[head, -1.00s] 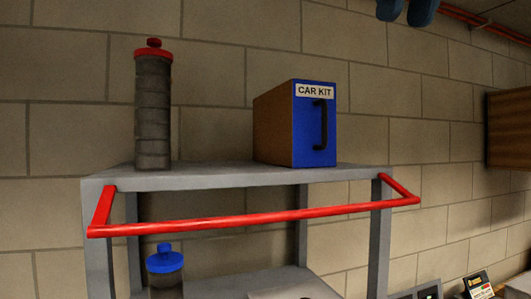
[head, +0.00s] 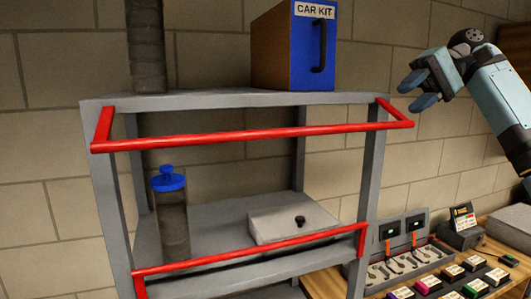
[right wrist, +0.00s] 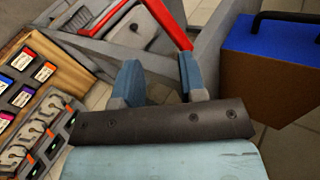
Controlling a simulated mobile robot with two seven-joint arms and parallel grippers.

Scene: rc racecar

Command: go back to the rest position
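My right gripper (head: 414,93) is at the upper right in the head view, to the right of the grey shelf cart (head: 215,101) and the red rail around its top. Its blue fingers are apart, with nothing between them. They also show apart in the right wrist view (right wrist: 160,75), with the cart's red rail beyond. My left gripper is not in view. The blue-fronted car kit box (head: 313,60) stands on the top shelf and shows at the right of the wrist view (right wrist: 270,65).
A grey bottle (head: 146,45) stands on the top shelf. A blue-capped bottle (head: 172,215) and a flat grey box (head: 292,222) are on the shelf below. A wooden bench (head: 325,282) at lower right holds a tool tray (head: 405,262) and several small colored boxes.

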